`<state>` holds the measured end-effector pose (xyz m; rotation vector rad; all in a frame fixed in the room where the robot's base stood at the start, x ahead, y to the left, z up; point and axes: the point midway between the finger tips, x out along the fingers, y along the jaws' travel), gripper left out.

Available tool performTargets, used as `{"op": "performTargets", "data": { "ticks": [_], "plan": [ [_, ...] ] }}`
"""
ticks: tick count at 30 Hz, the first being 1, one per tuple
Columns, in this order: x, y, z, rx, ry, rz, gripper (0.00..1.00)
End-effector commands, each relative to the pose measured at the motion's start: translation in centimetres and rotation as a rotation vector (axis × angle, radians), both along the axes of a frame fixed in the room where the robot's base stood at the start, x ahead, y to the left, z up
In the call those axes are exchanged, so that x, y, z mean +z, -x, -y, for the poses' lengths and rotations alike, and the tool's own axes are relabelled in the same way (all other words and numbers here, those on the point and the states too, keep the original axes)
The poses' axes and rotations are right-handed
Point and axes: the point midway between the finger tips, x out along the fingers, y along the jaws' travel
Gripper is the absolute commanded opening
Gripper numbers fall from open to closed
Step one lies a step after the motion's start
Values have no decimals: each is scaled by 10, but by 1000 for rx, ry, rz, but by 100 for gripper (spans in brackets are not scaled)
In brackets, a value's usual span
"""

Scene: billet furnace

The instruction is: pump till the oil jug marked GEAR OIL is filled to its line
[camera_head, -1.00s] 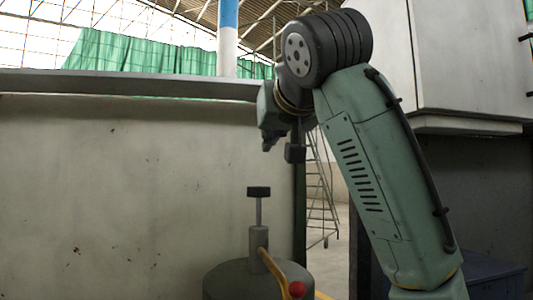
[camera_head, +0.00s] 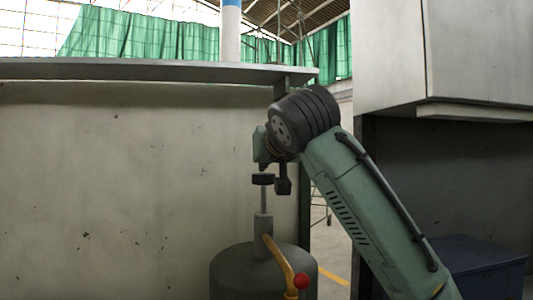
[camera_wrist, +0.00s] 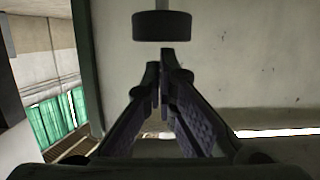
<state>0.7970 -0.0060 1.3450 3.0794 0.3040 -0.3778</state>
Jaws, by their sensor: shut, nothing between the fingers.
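A dark drum (camera_head: 235,275) stands at the bottom centre of the head view. A hand pump (camera_head: 263,237) rises from its top, with a thin rod and a black knob (camera_head: 262,179) at the upper end; the rod is raised. An orange spout (camera_head: 279,260) with a red ball (camera_head: 301,281) curves down to the right. My gripper (camera_wrist: 161,75) is shut and empty, its fingertips close to the black knob (camera_wrist: 161,26) in the wrist view. I cannot tell whether they touch. In the head view my wrist is just above the knob. The GEAR OIL jug is in neither view.
A stained pale wall (camera_head: 130,190) with a grey ledge (camera_head: 140,70) stands behind the drum. A blue chest (camera_head: 480,268) is at the lower right, below a pale overhanging cabinet (camera_head: 480,55). Open floor (camera_head: 335,240) shows between wall and arm.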

Motion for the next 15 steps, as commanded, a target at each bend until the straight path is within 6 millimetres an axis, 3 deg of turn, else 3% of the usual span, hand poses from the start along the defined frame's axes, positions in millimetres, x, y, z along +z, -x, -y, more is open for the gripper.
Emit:
{"op": "performTargets", "data": {
  "ticks": [5,15],
  "plan": [
    [-1,0,0,0,0,-1,0],
    [-54,-1,-1,2,-2,-2,0]
  ]
}}
